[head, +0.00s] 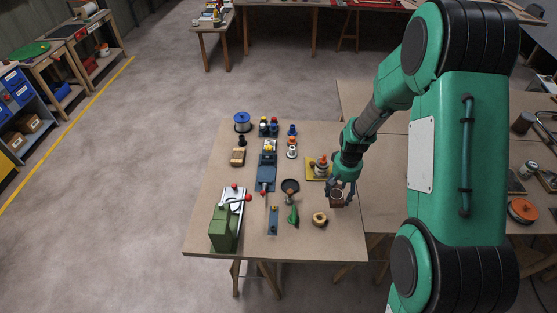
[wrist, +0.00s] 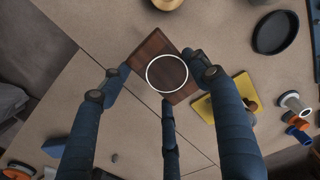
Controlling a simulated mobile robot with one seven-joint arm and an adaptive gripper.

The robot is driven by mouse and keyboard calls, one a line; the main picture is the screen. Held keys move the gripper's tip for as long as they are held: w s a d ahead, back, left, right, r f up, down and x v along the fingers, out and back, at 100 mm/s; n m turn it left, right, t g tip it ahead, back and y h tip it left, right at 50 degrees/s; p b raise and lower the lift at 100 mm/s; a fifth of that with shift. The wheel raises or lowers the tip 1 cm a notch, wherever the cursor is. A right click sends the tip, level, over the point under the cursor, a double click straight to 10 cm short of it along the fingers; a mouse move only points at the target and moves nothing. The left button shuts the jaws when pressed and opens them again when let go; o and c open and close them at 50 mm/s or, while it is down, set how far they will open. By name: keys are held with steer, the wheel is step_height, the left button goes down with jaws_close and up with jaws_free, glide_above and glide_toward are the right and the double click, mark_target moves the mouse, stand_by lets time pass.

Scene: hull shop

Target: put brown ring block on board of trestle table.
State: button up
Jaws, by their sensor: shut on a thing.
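The brown ring block (head: 337,199) is a dark wooden block with a white ring on its top face; it fills the middle of the wrist view (wrist: 148,58). My gripper (head: 342,186) is shut on it, with the blue fingers around its sides in the wrist view (wrist: 153,76). The block is over the right front part of the trestle table's board (head: 300,249), close to the seam with the adjoining table. I cannot tell how high it is above the board. Its underside is hidden.
A tan ring-shaped piece (head: 320,218) lies left of the block. A black dish (head: 290,186), a green tool (head: 293,214) and a yellow plate (head: 312,177) are near. A green machine (head: 222,231) stands at the front left. The board's front right strip looks bare.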

steer(key=w+a+r+n+p, duration=0.1)
steer(key=w+a+n, duration=0.5)
steer(key=a+n, duration=0.35)
steer(key=w+a+r+n+p, duration=0.1)
steer(key=w+a+n, duration=0.4)
steer(key=a+n, duration=0.45)
steer(key=w+a+r+n+p, duration=0.1)
steer(key=a+n, duration=0.7)
steer(key=a, duration=0.5)
steer(key=w+a+n+p, duration=0.1)
steer(key=a+n, duration=0.7)
steer(key=a, duration=0.6)
steer(key=shift+w+r, duration=0.25)
steer(key=shift+r, duration=0.15)
steer(key=shift+f, duration=3.15)
steer(key=shift+f, duration=1.85)
